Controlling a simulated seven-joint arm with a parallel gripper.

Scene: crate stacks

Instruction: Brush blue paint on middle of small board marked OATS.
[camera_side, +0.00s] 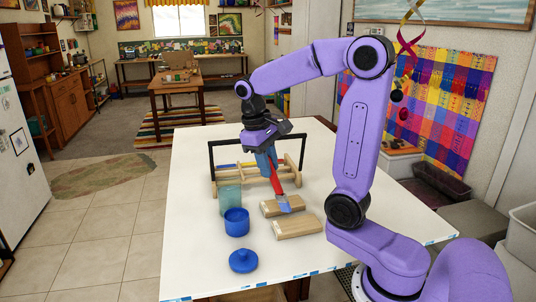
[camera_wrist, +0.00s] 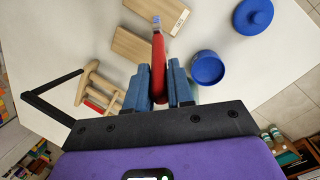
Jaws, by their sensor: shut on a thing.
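My gripper (camera_side: 270,160) is shut on a red-handled brush (camera_side: 276,183), head pointing down; the brush also shows in the wrist view (camera_wrist: 158,62), where its tip looks blue. Two small wooden boards lie side by side on the table: a rear one (camera_side: 270,207) and a front one (camera_side: 297,226). In the side view the brush head overlaps the rear board; in the wrist view its tip is by the edge of the labelled board (camera_wrist: 170,10). I cannot tell whether it touches. The label is unreadable. An open blue pot (camera_side: 236,222) stands left of the boards.
A blue lid (camera_side: 243,262) lies near the front of the white table (camera_side: 190,265). A greenish cup (camera_side: 230,199) stands behind the pot. A wooden rack (camera_side: 225,181) with a dark upright frame (camera_side: 211,158) stands behind the boards. The table's front right is clear.

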